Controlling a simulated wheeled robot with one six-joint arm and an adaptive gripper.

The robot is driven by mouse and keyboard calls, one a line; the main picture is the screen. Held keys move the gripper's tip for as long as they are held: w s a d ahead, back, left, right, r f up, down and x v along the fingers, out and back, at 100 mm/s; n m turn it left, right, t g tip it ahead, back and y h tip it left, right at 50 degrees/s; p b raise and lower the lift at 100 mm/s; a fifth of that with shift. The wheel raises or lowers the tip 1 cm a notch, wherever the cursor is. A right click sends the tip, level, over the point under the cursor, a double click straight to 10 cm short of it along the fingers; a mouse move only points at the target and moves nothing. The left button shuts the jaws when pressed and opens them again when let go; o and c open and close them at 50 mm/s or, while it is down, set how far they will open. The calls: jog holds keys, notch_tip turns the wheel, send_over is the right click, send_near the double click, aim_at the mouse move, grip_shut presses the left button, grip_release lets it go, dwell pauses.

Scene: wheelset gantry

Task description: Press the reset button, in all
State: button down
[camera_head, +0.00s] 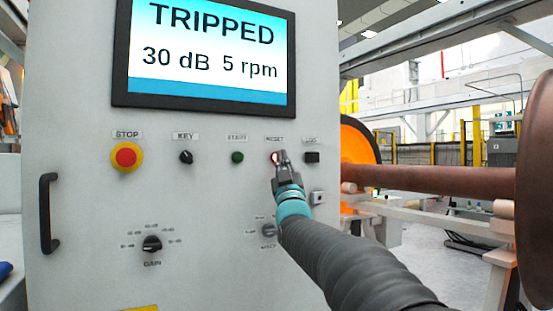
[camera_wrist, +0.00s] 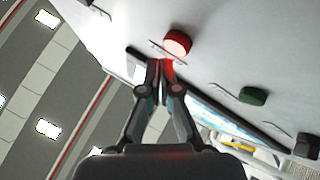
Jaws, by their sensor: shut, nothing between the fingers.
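The reset button is red and lit; in the head view the button (camera_head: 275,157) sits on the grey panel under the "RESET" label, partly hidden by my gripper. My gripper (camera_head: 282,156) is shut and empty, with its tips right at the button. In the wrist view the red button (camera_wrist: 177,43) is just beyond the closed fingertips (camera_wrist: 160,64), and a red glow falls on them. I cannot tell whether the tips touch it. The screen (camera_head: 208,50) reads "TRIPPED", "30 dB" and "5 rpm".
Beside it are a green start button (camera_head: 237,157), a key switch (camera_head: 186,157), a black switch (camera_head: 312,157) and a red stop button (camera_head: 126,156) on yellow. Below are a gain knob (camera_head: 152,244) and another knob (camera_head: 269,230). A wheelset axle (camera_head: 430,180) is at right.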

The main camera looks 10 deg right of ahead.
jog(key=shift+w, duration=0.15)
jog(key=shift+w+a, duration=0.1)
jog(key=shift+w, duration=0.15)
jog(key=shift+w+a, duration=0.15)
jog(key=shift+w, duration=0.25)
dwell(1.0)
jog(key=shift+b, duration=0.3)
jog(key=shift+s+d+b, duration=0.3)
jog(key=shift+s+b, duration=0.45)
